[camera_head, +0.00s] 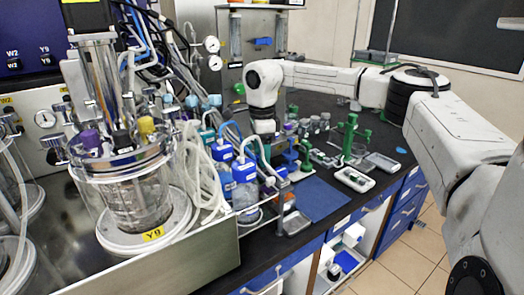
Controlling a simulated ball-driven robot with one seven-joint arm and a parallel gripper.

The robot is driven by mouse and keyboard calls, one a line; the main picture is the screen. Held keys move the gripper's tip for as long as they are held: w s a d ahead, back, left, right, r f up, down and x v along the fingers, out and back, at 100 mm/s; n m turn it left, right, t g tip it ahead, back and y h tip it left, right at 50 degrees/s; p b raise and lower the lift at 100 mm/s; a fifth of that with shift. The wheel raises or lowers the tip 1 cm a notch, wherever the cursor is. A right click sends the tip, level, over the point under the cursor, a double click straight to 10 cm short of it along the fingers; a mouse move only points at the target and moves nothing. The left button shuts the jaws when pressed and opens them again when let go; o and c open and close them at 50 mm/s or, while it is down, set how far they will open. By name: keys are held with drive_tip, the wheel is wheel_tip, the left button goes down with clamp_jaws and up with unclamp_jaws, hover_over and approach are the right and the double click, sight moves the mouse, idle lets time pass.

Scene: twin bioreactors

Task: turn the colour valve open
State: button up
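My white arm reaches in from the right, and its end bends down over the middle of the bench. My gripper (264,132) is at the lower end of this wrist, just behind and right of the blue-capped bottles (243,170). Its fingertips are largely hidden, so I cannot see whether it is open or holds anything. No part can be surely identified as the colour valve. A small blue fitting (262,41) shows on the metal frame at the back, apart from and above my wrist. Blue and green parts also crowd the bench near my gripper.
A glass bioreactor (135,190) labelled Y9 stands at left, with hoses and loops of clear tubing (203,165) beside it. A green stand (349,135) and grey trays (355,179) stand at right. A blue mat (318,198) lies bare near the front edge.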

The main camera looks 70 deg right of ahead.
drive_tip(key=shift+c, duration=0.2)
drive_tip(key=c, duration=1)
drive_tip(key=shift+n, duration=0.3)
drive_tip(key=n+p, duration=0.1)
drive_tip(key=n, duration=0.2)
drive_tip(key=shift+n, duration=0.4)
drive_tip(key=n+p, duration=0.1)
drive_tip(key=n, duration=0.3)
drive_tip(key=shift+n, duration=0.3)
drive_tip(key=n, duration=0.4)
drive_tip(key=shift+p, duration=0.3)
drive_tip(key=shift+n, duration=2.4)
